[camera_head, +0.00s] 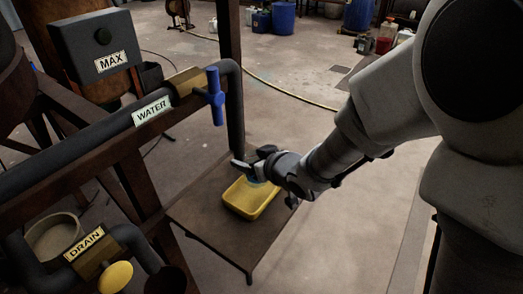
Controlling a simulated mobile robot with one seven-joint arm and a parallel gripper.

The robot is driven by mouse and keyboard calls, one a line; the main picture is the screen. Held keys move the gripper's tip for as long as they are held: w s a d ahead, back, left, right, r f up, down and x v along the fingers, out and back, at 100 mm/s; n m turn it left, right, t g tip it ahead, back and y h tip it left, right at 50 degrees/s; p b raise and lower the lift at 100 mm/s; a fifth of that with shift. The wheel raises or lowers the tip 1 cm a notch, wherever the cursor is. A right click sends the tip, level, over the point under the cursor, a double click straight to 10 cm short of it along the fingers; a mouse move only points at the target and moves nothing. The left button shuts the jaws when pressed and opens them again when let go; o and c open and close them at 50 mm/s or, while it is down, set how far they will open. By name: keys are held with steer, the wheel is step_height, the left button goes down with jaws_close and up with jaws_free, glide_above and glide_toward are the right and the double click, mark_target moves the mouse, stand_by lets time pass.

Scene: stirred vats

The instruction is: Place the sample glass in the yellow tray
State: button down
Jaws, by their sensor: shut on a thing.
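The yellow tray (250,205) lies on a low brown table (206,222) in the middle of the head view. My gripper (254,172) is over the tray's upper part, reaching in from the right. It is shut on a small, pale bluish glass (257,183), of which only a little shows below the jaws. The rest of the glass is hidden by my gripper. I cannot tell whether the glass touches the tray floor or hangs just above it.
A pipe marked WATER with a blue valve handle (215,96) rises behind the table on the left. A DRAIN pipe with a yellow handle (115,277) is at the lower left. A MAX box (97,45) is at the upper left. Open floor lies beyond, crossed by a hose.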

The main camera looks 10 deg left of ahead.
steer(key=shift+w+a+f+b, duration=0.1)
steer(key=shift+f+b, duration=0.55)
steer(key=shift+f, duration=1.35)
steer(key=shift+f, duration=0.25)
jaws_free()
steer(key=shift+r, duration=0.1)
